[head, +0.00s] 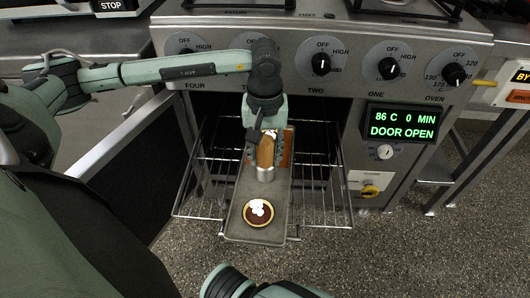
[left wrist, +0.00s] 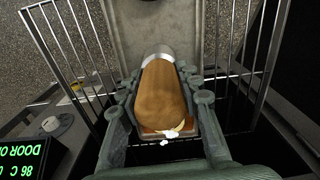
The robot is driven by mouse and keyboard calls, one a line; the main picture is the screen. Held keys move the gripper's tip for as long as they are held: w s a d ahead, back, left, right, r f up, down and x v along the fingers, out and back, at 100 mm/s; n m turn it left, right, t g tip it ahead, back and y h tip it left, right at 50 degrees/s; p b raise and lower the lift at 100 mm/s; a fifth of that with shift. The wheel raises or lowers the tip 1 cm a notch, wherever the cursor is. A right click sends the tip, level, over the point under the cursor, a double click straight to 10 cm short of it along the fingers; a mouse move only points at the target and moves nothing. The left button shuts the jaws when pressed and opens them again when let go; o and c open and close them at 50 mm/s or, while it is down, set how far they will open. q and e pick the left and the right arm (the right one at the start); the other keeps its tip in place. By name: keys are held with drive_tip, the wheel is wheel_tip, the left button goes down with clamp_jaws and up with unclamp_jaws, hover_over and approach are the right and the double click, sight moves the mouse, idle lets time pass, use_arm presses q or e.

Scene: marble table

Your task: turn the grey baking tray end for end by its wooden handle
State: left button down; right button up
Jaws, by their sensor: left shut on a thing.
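The grey baking tray (head: 240,200) lies on the wire oven rack, pulled out in front of the open oven. Its wooden handle (head: 265,152) has a metal collar and also shows in the left wrist view (left wrist: 160,95). My left gripper (head: 263,158) is shut on the handle, a finger on each side. In the left wrist view the fingers (left wrist: 163,100) flank the wood. A round brown tart with white topping (head: 258,212) sits at the tray's near end.
The wire rack (head: 323,195) has free room on both sides of the tray. The open oven door (head: 125,165) stands at left. Control knobs (head: 322,64) line the panel above, and a display (head: 402,124) reads "86 C 0 MIN DOOR OPEN". An orange-brown item with white bits shows behind the handle, partly hidden.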

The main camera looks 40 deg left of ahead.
use_arm(q)
drive_tip(key=shift+f+b, duration=0.35)
drive_tip(key=shift+b, duration=0.05)
drive_tip(key=c, duration=1)
unclamp_jaws()
wheel_tip(320, 180, up, 12)
drive_tip(key=shift+r, duration=0.1)
wheel_tip(320, 180, up, 7)
drive_tip(key=p, duration=0.4)
idle(0.3)
